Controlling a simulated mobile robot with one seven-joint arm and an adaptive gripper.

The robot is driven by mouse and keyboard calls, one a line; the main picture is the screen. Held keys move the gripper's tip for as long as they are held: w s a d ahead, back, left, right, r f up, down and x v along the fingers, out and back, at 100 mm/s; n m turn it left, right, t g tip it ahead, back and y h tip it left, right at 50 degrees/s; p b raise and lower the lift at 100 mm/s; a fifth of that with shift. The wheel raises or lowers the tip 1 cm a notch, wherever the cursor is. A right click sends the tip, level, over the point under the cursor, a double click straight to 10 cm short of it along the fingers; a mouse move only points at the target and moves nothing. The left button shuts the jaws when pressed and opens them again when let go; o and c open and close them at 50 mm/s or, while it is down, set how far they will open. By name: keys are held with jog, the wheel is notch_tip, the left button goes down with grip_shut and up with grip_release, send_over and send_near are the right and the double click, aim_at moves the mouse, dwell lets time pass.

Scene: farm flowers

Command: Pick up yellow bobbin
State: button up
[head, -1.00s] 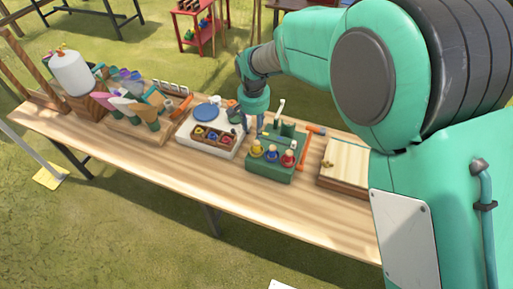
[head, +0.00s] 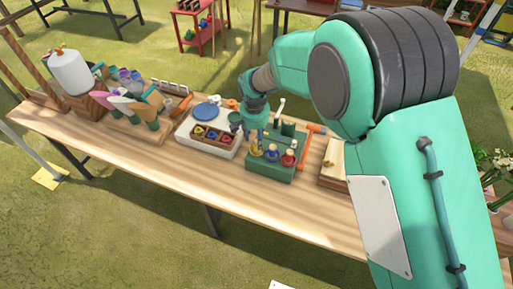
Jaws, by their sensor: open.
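The yellow bobbin (head: 256,151) stands at the left end of a short row on the front of a green box (head: 268,171). A blue bobbin (head: 272,153) and a red bobbin (head: 289,158) stand to its right. My gripper (head: 252,137) points down just above and behind the yellow bobbin. It is open and empty. Its fingers partly cover the upper part of the yellow bobbin; whether they touch it I cannot tell.
A white tray (head: 188,140) with a blue disc and a sectioned box of coloured pieces stands close on the left. A wooden box (head: 331,171) is on the right, partly behind my arm. The front strip of the wooden table (head: 190,182) is clear.

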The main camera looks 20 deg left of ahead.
aim_at(256, 142)
dwell(0.3)
jog(key=shift+w+f+b, duration=0.25)
jog(key=shift+f, duration=1.05)
jog(key=shift+w+f+b, duration=0.2)
jog(key=shift+f+b, duration=0.05)
jog(key=shift+f, duration=1.05)
jog(key=shift+c, duration=0.2)
jog(key=c, duration=1.1)
